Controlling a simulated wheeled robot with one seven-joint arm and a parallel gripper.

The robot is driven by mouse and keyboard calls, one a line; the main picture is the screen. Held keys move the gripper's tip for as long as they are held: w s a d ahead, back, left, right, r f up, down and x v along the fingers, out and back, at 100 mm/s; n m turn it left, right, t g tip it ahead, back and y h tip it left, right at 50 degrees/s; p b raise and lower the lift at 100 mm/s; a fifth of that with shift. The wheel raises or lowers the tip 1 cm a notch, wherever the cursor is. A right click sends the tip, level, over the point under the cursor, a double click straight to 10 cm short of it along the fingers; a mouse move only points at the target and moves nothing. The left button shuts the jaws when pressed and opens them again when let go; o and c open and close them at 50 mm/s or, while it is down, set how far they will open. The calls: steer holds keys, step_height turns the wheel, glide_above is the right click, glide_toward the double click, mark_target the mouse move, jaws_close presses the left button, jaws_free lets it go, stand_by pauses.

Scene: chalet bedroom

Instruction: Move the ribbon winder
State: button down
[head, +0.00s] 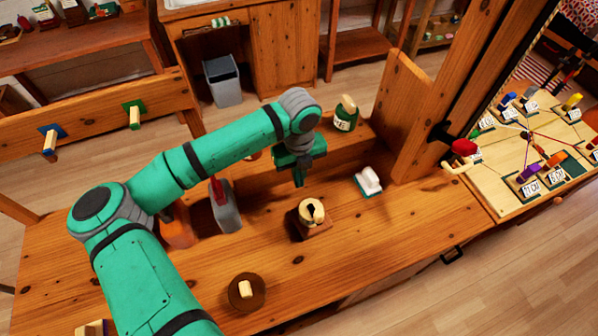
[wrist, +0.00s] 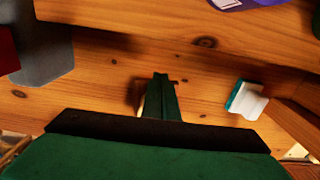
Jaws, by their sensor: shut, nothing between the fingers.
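A round cream piece with a dark hooked gap on a square brown base (head: 314,213) stands on the wooden workbench (head: 290,262); it may be the ribbon winder, but I cannot tell for sure. My gripper (head: 299,180) is shut and empty, pointing down above the bench. In the head view it appears just behind and left of this piece, apart from it. In the wrist view the shut fingers (wrist: 160,80) cover most of what lies below; only a cream and brown sliver shows beside them.
A white block with a green base (head: 368,182) stands to the right. A grey upright thing (head: 226,208) and an orange one (head: 177,228) stand left. A green bottle-like thing (head: 345,114) stands behind. A round brown disc with a cream block (head: 247,291) lies in front. Bare bench lies front right.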

step_height(320, 180, down, 5)
steer(key=shift+d+f, duration=0.1)
steer(key=s, duration=0.1)
steer(key=s+d, duration=0.1)
steer(key=shift+s, duration=0.4)
steer(key=shift+s+d, duration=0.1)
steer(key=shift+s, duration=0.45)
steer(key=shift+d, duration=0.15)
